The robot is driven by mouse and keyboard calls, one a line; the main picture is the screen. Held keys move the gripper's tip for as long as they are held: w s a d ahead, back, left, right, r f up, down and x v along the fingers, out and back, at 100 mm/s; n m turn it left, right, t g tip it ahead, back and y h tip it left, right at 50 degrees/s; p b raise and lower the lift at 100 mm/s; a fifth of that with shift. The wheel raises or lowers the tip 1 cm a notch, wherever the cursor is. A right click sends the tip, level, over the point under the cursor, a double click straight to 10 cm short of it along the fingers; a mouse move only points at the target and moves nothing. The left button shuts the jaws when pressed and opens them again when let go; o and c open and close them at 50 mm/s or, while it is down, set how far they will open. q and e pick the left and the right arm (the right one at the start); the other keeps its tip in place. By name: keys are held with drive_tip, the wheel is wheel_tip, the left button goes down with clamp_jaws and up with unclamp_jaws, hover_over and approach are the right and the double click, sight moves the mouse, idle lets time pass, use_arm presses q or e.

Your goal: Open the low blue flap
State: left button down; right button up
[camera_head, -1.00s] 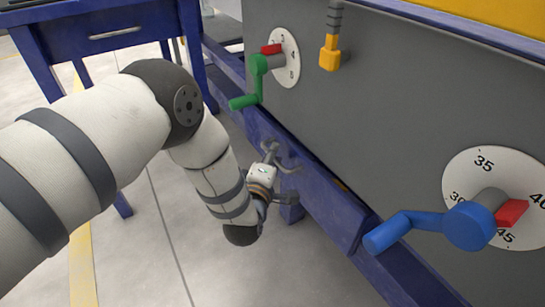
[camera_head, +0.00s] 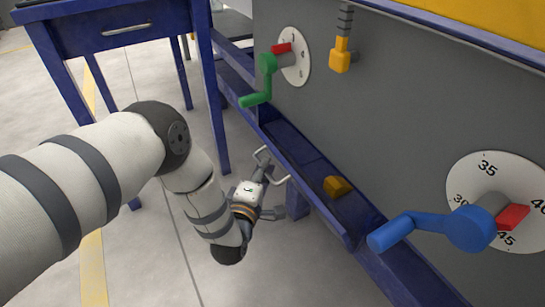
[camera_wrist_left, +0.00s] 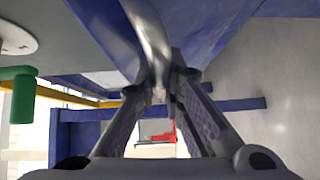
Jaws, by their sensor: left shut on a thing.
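The low blue flap (camera_head: 312,192) runs along the foot of the grey machine and is tilted outward, with a gap behind it showing a blue trough. My left gripper (camera_head: 262,172) is at the flap's outer side, shut on its metal handle (camera_head: 263,154). In the left wrist view, the fingers (camera_wrist_left: 165,88) close around the shiny handle bar (camera_wrist_left: 150,38), with the blue flap (camera_wrist_left: 205,25) beside it. The exact finger contact is partly hidden in the head view. My right gripper is not in view.
A yellow-orange block (camera_head: 337,186) lies in the trough. A green crank (camera_head: 266,75) and a blue crank (camera_head: 430,230) stick out from the grey panel (camera_head: 400,120) above. A blue table (camera_head: 110,35) stands at the back left. The floor left of my arm is clear.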

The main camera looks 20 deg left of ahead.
use_arm(q)
drive_tip(key=s+a+f+n+t+y+b, duration=0.1)
drive_tip(key=s+a+f+n+t+b, duration=0.1)
drive_tip(key=f+b, duration=0.5)
drive_tip(key=shift+s+a+f+n+t+y+b, duration=0.45)
drive_tip(key=shift+f+n+t, duration=0.8)
drive_tip(key=shift+f, duration=1.9)
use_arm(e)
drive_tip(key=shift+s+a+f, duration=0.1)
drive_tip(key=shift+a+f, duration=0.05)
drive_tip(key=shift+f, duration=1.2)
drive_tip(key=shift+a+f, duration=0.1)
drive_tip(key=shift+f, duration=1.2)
use_arm(q)
drive_tip(key=shift+d+f+n, duration=0.1)
drive_tip(key=shift+d+n, duration=0.15)
drive_tip(key=shift+n, duration=0.1)
drive_tip(key=c, duration=1.7)
unclamp_jaws()
drive_tip(key=v, duration=1.2)
drive_tip(key=shift+s, duration=0.1)
